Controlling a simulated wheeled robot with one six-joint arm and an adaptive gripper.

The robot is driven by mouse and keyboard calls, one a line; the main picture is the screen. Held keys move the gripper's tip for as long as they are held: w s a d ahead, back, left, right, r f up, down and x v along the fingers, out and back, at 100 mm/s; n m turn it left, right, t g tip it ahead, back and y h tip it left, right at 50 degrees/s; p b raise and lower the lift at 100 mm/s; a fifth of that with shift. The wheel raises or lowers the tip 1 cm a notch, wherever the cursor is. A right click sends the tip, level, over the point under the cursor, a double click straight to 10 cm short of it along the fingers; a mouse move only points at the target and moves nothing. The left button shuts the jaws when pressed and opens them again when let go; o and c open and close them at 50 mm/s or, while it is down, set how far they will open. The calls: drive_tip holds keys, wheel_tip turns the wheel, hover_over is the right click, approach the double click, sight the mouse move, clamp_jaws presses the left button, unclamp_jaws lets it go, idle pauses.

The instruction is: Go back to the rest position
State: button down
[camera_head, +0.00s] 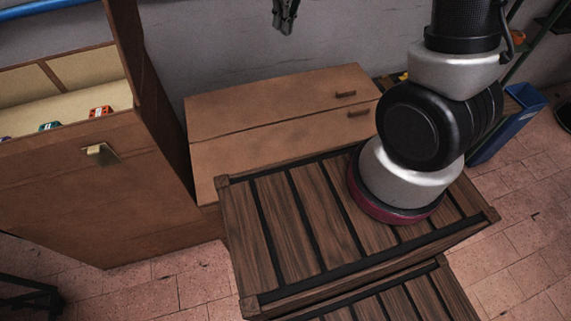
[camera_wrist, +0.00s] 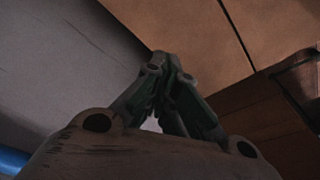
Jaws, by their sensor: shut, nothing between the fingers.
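My gripper (camera_head: 284,20) hangs at the top middle of the head view, in front of the grey wall. Only its finger end shows there; the rest is cut off by the frame edge. In the wrist view my gripper (camera_wrist: 168,75) points up the picture with its fingertips together. It is shut and empty. It appears apart from the furniture around it. My arm's base fills the right part of the head view, over the slatted wooden crate (camera_head: 267,205).
A low brown cabinet (camera_head: 290,115) with two small handles stands against the wall (camera_head: 230,60). A tall wooden box (camera_head: 85,190) with a latch and small coloured items stands left. A blue bin (camera_head: 505,130) stands right. Tiled floor (camera_head: 165,275) shows around the crate.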

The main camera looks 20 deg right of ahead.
idle(0.4)
drive_tip(key=s+d+r+m, duration=0.2)
drive_tip(key=s+d+r, duration=0.3)
drive_tip(key=s, duration=0.3)
drive_tip(key=s+d+r+m+t, duration=0.1)
drive_tip(key=s+d+r+m, duration=0.1)
drive_tip(key=s+d+r, duration=0.3)
drive_tip(key=s+d+r+m+t+h, duration=0.1)
drive_tip(key=s+d+r, duration=0.4)
drive_tip(key=s, duration=0.7)
drive_tip(key=shift+s+r+m, duration=0.35)
drive_tip(key=shift+r+m, duration=0.1)
drive_tip(key=shift+m, duration=0.05)
